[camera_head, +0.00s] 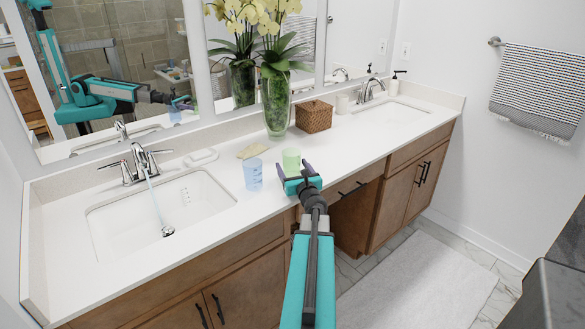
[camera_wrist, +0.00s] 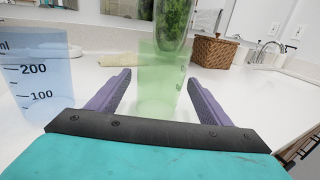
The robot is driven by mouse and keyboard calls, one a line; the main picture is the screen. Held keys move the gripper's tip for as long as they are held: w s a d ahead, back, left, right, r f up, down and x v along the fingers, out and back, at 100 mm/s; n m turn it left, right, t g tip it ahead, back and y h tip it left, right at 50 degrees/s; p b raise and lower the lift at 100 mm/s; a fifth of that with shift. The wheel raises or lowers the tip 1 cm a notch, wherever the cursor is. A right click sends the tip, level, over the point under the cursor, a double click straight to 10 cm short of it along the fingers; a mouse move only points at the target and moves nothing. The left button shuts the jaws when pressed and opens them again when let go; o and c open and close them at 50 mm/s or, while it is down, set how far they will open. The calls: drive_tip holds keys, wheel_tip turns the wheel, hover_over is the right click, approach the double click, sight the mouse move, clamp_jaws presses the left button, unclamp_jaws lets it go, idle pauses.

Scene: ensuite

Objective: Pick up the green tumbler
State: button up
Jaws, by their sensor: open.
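The green tumbler (camera_head: 291,161) stands upright on the white counter, a translucent pale green cup. In the wrist view the tumbler (camera_wrist: 157,82) stands straight ahead, with its lower part between or just beyond the two purple fingers. My gripper (camera_head: 295,176) is open and reaches over the counter's front edge, close to the tumbler. The gripper (camera_wrist: 153,92) has its fingers spread on either side of the tumbler with gaps showing. I cannot tell exactly how deep the tumbler sits between them.
A blue measuring cup (camera_head: 253,175) stands just left of the tumbler; it also shows in the wrist view (camera_wrist: 36,80). A glass vase (camera_head: 277,108) with flowers and a wicker box (camera_head: 314,117) stand behind. A sink (camera_head: 160,212) with running water is at left. Counter to the right is clear.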

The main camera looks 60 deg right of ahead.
drive_tip(key=shift+w+d, duration=0.35)
drive_tip(key=shift+w, duration=0.05)
idle(0.4)
drive_tip(key=c, duration=1.2)
drive_tip(key=shift+r, duration=0.15)
